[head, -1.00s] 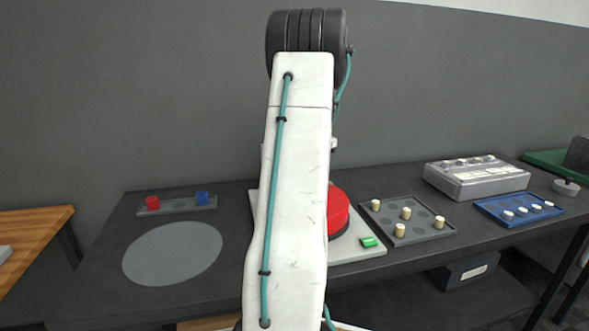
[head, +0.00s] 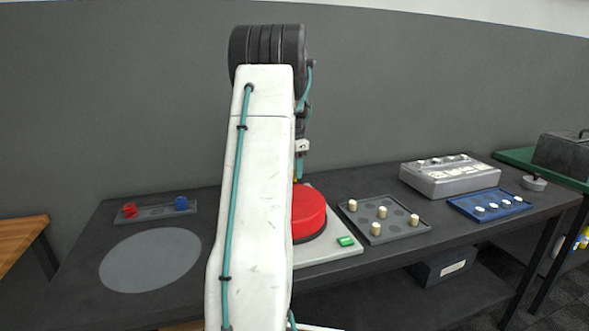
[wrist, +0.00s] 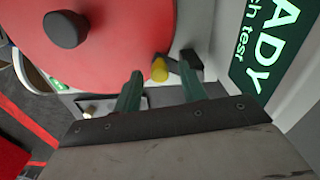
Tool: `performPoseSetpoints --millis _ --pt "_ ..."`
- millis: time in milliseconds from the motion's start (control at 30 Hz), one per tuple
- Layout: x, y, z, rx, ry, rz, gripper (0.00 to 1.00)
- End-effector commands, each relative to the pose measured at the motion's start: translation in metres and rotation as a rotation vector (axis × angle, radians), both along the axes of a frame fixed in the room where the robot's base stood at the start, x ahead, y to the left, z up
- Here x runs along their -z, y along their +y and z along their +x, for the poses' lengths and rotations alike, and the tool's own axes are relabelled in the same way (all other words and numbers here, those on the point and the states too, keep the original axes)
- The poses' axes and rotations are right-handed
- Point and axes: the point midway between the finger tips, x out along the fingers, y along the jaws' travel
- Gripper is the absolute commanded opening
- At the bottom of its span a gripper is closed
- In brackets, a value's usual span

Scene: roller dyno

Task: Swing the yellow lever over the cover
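The round red cover (head: 309,214) sits on a pale base plate (head: 325,252) in the head view, partly hidden by my arm. In the wrist view the red cover (wrist: 115,35) fills the upper left, with a black knob on top. The yellow lever (wrist: 160,69) shows as a small rounded yellow end beside the cover's edge, joined to a dark part at its right. My gripper (wrist: 159,76) is open, with one dark green finger on each side of the yellow end. Whether either finger touches it I cannot tell. My arm hides most of the gripper in the head view.
A green sign (wrist: 275,45) with white letters is at the right in the wrist view. A grey tray with pegs (head: 385,220), a blue tray (head: 490,206) and a grey box (head: 450,177) stand to the right. A grey disc (head: 150,260) lies to the left.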

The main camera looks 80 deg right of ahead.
Motion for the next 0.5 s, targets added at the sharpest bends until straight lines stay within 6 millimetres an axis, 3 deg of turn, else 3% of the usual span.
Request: performPoseSetpoints --millis 267,500 --pt "-0.003 0.001 0.001 -0.002 -0.001 0.001 0.41" --pt "-0.04 0.0 0.001 -0.002 -0.001 -0.002 0.41"
